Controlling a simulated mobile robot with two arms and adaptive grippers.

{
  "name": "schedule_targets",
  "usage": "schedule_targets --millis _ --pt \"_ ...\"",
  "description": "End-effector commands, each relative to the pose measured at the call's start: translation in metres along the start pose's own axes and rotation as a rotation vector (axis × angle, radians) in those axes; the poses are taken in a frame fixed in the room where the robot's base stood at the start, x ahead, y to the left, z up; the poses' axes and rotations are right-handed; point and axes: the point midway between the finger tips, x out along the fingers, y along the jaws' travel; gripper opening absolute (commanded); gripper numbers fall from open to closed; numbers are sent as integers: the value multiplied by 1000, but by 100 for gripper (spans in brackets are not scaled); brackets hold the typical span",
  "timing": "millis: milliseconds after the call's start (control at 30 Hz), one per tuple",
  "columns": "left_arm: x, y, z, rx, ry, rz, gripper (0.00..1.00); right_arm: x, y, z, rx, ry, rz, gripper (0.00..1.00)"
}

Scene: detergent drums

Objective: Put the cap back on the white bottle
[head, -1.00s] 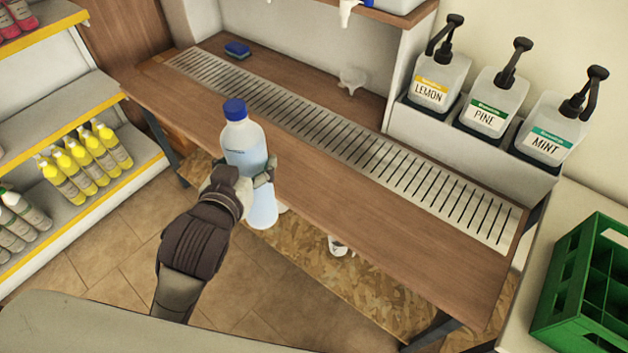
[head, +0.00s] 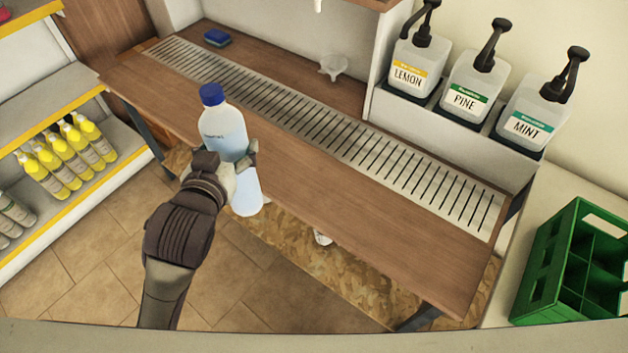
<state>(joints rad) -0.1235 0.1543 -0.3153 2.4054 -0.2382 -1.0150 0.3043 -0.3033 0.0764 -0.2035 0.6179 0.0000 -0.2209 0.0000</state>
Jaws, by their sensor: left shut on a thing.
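The white bottle (head: 221,120) has a light blue label and a dark blue cap (head: 212,94) sitting on its top. My left gripper (head: 237,166) is shut around the lower middle of the bottle. It holds the bottle nearly upright, leaning slightly, in front of the wooden counter's front edge. The bottle's bottom shows below the gripper, clear of the floor. I cannot tell how tightly the cap sits. My right gripper is not in view.
The wooden counter (head: 330,190) has a slotted metal drain strip (head: 300,125), a blue sponge (head: 217,38) and a clear funnel-like piece (head: 333,67). Pump dispensers (head: 465,97) stand at the back right. A green crate (head: 545,265) is at right; yellow bottles (head: 65,155) stand on left shelves.

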Motion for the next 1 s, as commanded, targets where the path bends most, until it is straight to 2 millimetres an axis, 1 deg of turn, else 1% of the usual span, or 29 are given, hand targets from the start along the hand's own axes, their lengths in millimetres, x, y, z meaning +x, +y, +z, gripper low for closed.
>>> schedule_targets --millis 33,67,100,167,200,267,300,400,500,600,700,800,1000 --pt "9 16 -5 10 17 36 0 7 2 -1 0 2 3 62" --pt "14 25 -7 17 18 56 0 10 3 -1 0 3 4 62" --pt "21 39 -9 27 19 87 0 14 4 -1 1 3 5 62" --pt "30 61 -13 44 19 137 0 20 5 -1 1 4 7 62" --pt "36 77 -16 55 20 174 0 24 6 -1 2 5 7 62" --pt "44 101 -20 74 19 228 0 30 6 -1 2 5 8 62" --pt "48 117 -23 86 20 265 0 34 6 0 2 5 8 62" --pt "56 155 -27 113 18 350 0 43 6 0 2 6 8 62" --pt "61 184 -30 135 17 418 0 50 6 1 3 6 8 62" --pt "63 205 -31 147 16 467 0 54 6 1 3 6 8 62" --pt "65 218 -32 156 14 495 0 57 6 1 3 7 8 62" --pt "65 223 -32 158 13 507 0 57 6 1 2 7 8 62" --pt "64 223 -32 157 13 509 0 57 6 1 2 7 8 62"
